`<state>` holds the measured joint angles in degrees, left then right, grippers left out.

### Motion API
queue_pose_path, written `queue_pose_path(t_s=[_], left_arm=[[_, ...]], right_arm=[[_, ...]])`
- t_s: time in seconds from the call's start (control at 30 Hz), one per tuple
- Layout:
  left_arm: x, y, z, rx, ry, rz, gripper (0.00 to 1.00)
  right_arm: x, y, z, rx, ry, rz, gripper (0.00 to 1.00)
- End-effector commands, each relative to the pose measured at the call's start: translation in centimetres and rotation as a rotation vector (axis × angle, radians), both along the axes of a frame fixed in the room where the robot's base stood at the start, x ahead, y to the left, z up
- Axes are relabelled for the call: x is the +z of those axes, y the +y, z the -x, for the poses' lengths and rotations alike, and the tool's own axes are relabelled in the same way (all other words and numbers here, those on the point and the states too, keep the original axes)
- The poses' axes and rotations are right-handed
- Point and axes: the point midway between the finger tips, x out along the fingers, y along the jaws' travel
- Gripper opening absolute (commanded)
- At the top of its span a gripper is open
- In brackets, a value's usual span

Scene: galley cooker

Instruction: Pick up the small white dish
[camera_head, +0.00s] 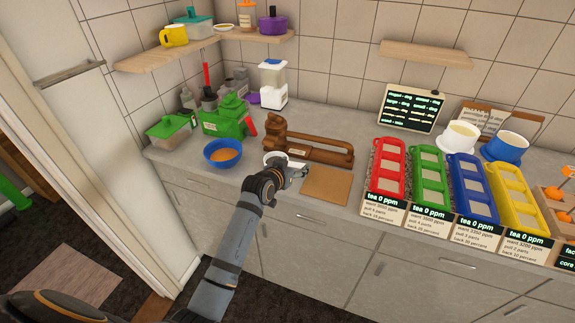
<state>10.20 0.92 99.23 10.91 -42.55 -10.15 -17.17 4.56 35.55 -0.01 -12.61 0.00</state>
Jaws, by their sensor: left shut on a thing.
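The small white dish (274,155) shows as a pale rim at the counter's front edge, just behind my left gripper (293,171). My left arm reaches up from the bottom left, and its wrist hides most of the dish. The left gripper is shut on the dish at its near right side. I cannot tell whether the dish touches the counter. My right gripper is not in view.
A blue bowl (222,154) stands close on the left. A brown device with a long handle (322,152) lies right behind the dish. Shelves (165,54) hang above.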

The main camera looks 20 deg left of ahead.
Motion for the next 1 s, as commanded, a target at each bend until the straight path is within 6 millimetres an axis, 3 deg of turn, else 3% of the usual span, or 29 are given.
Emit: queue_pose_path(t_s=[0.17, 0.7, 1.0], left_arm=[[1.0, 0.1, 0.5, 0.0, 0.004, -0.001, 0.23], [1.0, 1.9, 14.1, -0.002, 0.001, -0.007, 0.22], [1.3, 2.3, 17.6, -0.001, 0.0, -0.003, 0.22]], right_arm=[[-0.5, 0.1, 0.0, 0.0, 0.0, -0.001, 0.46], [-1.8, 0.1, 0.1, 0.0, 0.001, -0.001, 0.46], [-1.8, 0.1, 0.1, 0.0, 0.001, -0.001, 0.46]])
